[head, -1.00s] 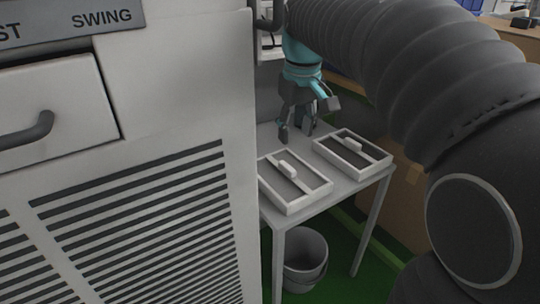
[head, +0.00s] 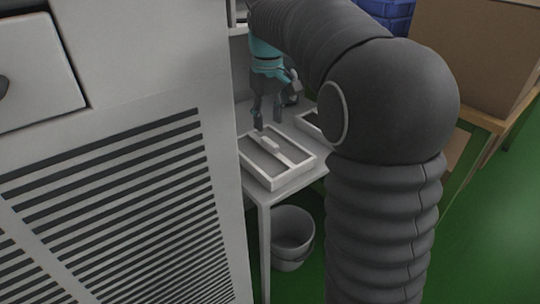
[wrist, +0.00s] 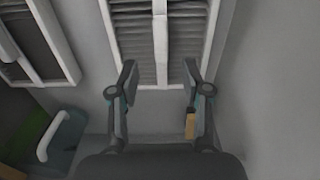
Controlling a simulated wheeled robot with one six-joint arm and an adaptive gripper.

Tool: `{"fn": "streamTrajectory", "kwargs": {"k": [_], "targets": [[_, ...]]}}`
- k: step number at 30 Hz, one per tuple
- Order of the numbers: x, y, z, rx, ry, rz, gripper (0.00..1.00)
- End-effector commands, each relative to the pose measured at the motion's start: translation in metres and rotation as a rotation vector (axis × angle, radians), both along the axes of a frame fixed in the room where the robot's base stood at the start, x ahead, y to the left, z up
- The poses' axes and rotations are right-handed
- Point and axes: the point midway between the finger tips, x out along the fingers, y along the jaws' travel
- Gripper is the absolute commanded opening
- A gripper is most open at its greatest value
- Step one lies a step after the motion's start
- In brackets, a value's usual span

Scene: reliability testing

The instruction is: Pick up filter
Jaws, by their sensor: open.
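A filter (head: 270,172) with a white rectangular frame, dark panels and a pale central bar lies flat on a light table. A second filter (head: 309,120) lies beside it, mostly hidden behind my arm. My gripper (head: 267,122) is open, pointing down by the far edge of the first filter, with nothing seen between its fingers. In the wrist view, one filter (wrist: 159,60) is straight ahead, its slatted panels and central bar between the spread fingers (wrist: 160,76). The other filter (wrist: 67,55) shows at upper left. I cannot tell the exact height of the fingertips.
A large pale machine (head: 110,150) with a vented panel stands close on the left. A grey bucket (head: 292,237) is below the table (head: 262,193). A cardboard box (head: 475,55) and a blue crate (head: 390,14) are at the back right. Green floor is open at right.

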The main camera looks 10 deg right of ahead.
Motion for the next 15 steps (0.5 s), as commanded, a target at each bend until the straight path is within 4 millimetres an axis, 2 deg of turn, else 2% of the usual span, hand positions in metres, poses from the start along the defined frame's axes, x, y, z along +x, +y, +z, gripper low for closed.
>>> {"fn": "streamTrajectory", "kwargs": {"k": [8, 15], "targets": [[-0.002, -0.001, -0.019, 0.000, 0.000, 0.000, 0.48], [-0.008, -0.002, -0.052, 0.000, 0.001, 0.000, 0.48]]}}
